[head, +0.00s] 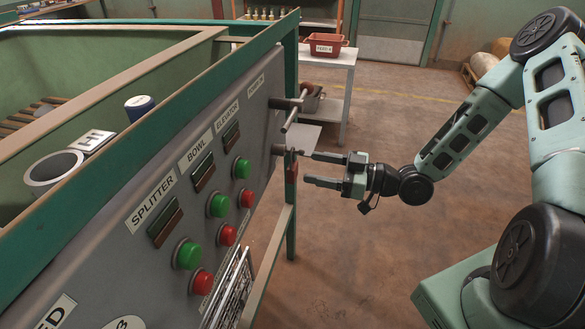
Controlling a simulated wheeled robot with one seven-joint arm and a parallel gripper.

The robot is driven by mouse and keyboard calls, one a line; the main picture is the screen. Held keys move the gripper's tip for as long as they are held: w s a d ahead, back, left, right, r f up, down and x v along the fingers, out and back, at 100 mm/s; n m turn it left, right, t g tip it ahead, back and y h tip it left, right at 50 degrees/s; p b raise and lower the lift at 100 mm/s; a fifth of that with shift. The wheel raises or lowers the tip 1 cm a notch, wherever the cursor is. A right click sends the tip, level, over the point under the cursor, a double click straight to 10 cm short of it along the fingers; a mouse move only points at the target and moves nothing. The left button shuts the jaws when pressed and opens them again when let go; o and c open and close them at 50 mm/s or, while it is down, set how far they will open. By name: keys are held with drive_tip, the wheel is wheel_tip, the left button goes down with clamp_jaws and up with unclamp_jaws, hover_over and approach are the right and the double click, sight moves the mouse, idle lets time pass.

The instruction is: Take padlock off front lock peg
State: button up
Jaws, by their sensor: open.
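A small dark red padlock (292,171) hangs at the right end of the control panel, below a short grey lock peg (278,150) that sticks out from it. The padlock is small and its shackle is hard to make out. My gripper (309,168) is level with it on its right, with the jaws apart and the fingers pointing left at the padlock. The upper fingertip is close to the peg's end. I cannot tell whether either finger touches the padlock or peg.
The grey panel (140,238) carries green and red buttons. A grey lever handle (291,114) sticks out just above the peg. A green post (291,225) stands below. A white table (345,68) with a red bin (325,44) is behind.

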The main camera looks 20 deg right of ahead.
sight(296, 167)
drive_tip(key=shift+f+p+x, duration=0.15)
drive_tip(key=shift+p+x, duration=0.15)
drive_tip(key=shift+x, duration=1.35)
drive_tip(key=shift+f+p+x, duration=0.1)
drive_tip(key=shift+p+x, duration=0.2)
drive_tip(key=shift+x, duration=1.35)
drive_tip(key=shift+s+a, duration=0.1)
drive_tip(key=shift+s, duration=0.05)
drive_tip(key=c, duration=1.1)
